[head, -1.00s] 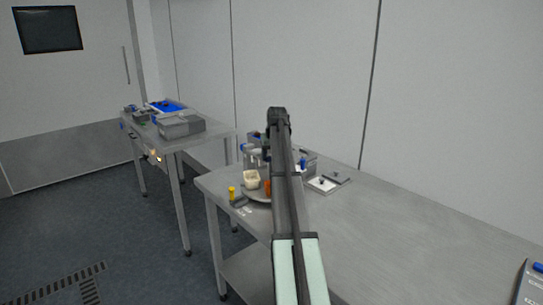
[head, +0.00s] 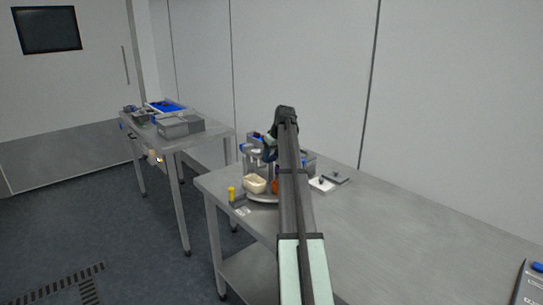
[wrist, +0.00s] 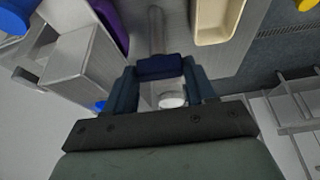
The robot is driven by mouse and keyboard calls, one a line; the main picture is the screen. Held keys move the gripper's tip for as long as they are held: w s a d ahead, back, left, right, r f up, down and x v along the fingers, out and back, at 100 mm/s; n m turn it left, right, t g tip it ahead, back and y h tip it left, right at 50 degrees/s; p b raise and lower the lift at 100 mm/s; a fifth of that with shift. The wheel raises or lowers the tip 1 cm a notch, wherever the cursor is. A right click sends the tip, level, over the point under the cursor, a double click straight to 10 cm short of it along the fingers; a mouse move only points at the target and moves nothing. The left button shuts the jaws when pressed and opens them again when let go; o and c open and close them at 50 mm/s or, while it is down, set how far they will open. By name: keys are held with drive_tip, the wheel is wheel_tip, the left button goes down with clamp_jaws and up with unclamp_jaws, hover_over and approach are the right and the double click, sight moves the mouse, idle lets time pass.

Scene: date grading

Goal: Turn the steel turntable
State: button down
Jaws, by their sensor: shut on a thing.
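The steel turntable (head: 262,199) is a round grey plate near the left end of the long steel table. A cream tub (head: 254,183) and an orange item (head: 275,186) stand on it, partly beside my arm. My gripper (head: 268,152) is above the turntable, mostly hidden by my arm in the head view. In the wrist view my gripper (wrist: 160,80) has its blue fingers closed around an upright steel post (wrist: 156,30), at a dark blue block (wrist: 160,67). The cream tub also shows in the wrist view (wrist: 215,22), apart from the fingers.
A small yellow-topped item (head: 231,193) stands left of the turntable. A white tray (head: 322,185) lies to its right. Grey bins (head: 308,163) stand close behind. A second steel table (head: 213,137) holds a grey box.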

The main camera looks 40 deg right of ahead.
idle(0.5)
drive_tip(key=shift+c, duration=1.8)
unclamp_jaws()
drive_tip(key=v, duration=1.4)
drive_tip(key=shift+w+d+f, duration=0.1)
